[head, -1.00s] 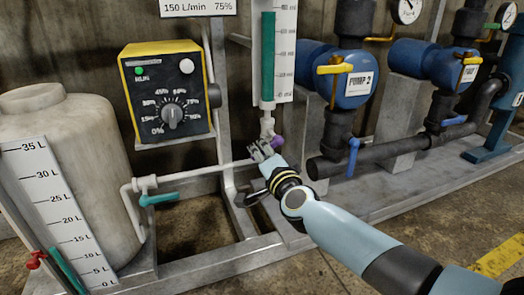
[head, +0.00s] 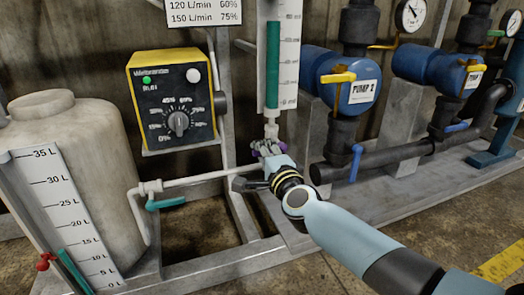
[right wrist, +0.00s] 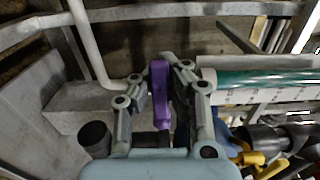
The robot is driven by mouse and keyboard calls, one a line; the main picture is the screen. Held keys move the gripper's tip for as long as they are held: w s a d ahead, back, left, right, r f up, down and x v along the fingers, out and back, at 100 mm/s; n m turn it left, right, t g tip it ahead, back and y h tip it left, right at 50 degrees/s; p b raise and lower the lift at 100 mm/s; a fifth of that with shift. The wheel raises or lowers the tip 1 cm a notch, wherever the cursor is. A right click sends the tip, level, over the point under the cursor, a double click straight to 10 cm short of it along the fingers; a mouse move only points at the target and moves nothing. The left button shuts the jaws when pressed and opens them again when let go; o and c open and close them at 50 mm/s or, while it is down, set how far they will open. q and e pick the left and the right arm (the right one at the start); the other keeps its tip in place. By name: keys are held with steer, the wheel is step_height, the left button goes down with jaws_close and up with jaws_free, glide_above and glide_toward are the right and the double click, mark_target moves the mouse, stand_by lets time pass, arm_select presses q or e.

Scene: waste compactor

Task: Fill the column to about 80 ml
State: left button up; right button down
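The column (head: 289,60) is a clear tube with a white scale at the top centre of the head view. Green liquid (head: 272,65) fills its lower part, with the surface near the top of the picture; the scale figures are too small to read surely. The column also shows lying sideways in the right wrist view (right wrist: 270,96). My right gripper (head: 268,148) is just below the column's foot. In the right wrist view, a purple valve handle (right wrist: 160,95) stands between its fingers, which appear closed against it. My left gripper is not in view.
A yellow-framed control box (head: 172,95) with a dial stands left of the column. A white tank (head: 75,150) with a litre scale and a teal-handled valve (head: 165,203) is at left. Blue pumps (head: 350,95) and dark pipes are at right.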

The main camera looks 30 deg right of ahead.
steer(key=shift+s+f, duration=0.2)
steer(key=shift+f, duration=0.2)
steer(key=c, duration=1.6)
jaws_free()
steer(key=shift+s+r, duration=0.1)
steer(key=shift+r, duration=0.1)
steer(key=o, duration=0.3)
steer(key=shift+r, duration=0.1)
steer(key=shift+o, duration=0.2)
steer(key=v, duration=1.1)
steer(key=shift+s+a, duration=0.2)
steer(key=shift+s, duration=0.2)
